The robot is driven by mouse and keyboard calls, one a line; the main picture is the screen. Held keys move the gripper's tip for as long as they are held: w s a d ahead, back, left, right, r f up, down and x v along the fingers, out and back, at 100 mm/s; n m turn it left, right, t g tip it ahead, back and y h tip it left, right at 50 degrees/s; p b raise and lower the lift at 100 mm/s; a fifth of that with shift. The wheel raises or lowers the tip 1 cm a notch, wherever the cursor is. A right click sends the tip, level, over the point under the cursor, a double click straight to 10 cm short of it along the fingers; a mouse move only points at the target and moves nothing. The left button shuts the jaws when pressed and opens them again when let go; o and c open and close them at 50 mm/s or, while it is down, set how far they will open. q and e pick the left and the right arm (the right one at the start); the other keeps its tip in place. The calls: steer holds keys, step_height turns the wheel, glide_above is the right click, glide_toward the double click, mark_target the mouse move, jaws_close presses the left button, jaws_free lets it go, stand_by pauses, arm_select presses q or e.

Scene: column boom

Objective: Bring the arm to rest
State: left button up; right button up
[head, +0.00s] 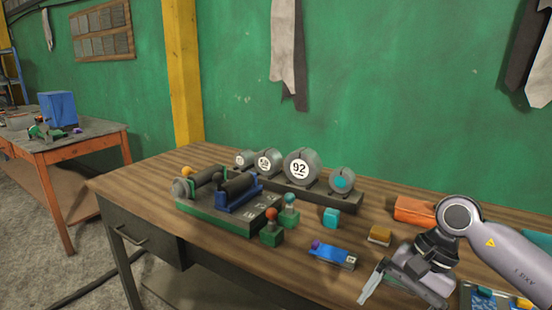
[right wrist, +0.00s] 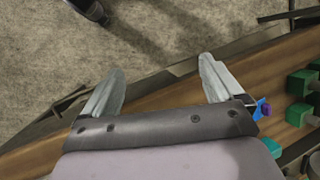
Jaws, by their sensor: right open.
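My right gripper (head: 372,284) is over the front right part of the wooden workbench (head: 150,185) in the head view. In the right wrist view its two fingers (right wrist: 160,88) are spread wide with nothing between them. The bench's front edge and the grey floor lie beneath the fingers. The gripper appears to hang above the bench top, apart from the objects on it. My left gripper is not in either view.
A green-based fixture (head: 215,215) with dark cylinders stands mid-bench. A rack of round weights (head: 300,168) is behind it. A blue block with a purple knob (head: 332,254) lies left of the gripper. An orange block (head: 414,210) is farther back. The bench's front left is clear.

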steer(key=s+a+r+m+t+y, duration=0.1)
steer(key=s+a+m+y, duration=0.2)
steer(key=a+m+y, duration=0.45)
steer(key=s+a+r+m+t+y, duration=0.1)
steer(key=s+a+r+m+y, duration=0.15)
steer(key=a+m+y, duration=0.5)
steer(key=w+d+f+m+t+h, duration=0.1)
steer(key=d+f+m+t+h, duration=0.3)
steer(key=m, duration=0.7)
steer(key=d+f+m+t+h+p, duration=0.1)
steer(key=d+f+m+t+h, duration=0.25)
steer(key=m+t, duration=0.55)
steer(key=w+d+f+m+t+h, duration=0.1)
steer(key=d+f+m+t+h, duration=0.25)
steer(key=m, duration=1.05)
steer(key=s+d+f+m+g+h, duration=0.2)
steer(key=s+f+m+g+h, duration=0.1)
steer(key=s+f+m, duration=0.3)
steer(key=s+d+f+m+g+h, duration=0.2)
steer(key=s+f+m+g+h, duration=0.1)
steer(key=s+f+m, duration=0.4)
step_height(320, 180, down, 4)
steer(key=shift+d+r+g+h, duration=0.1)
steer(key=shift+d+g+h, duration=0.25)
steer(key=shift+g, duration=0.2)
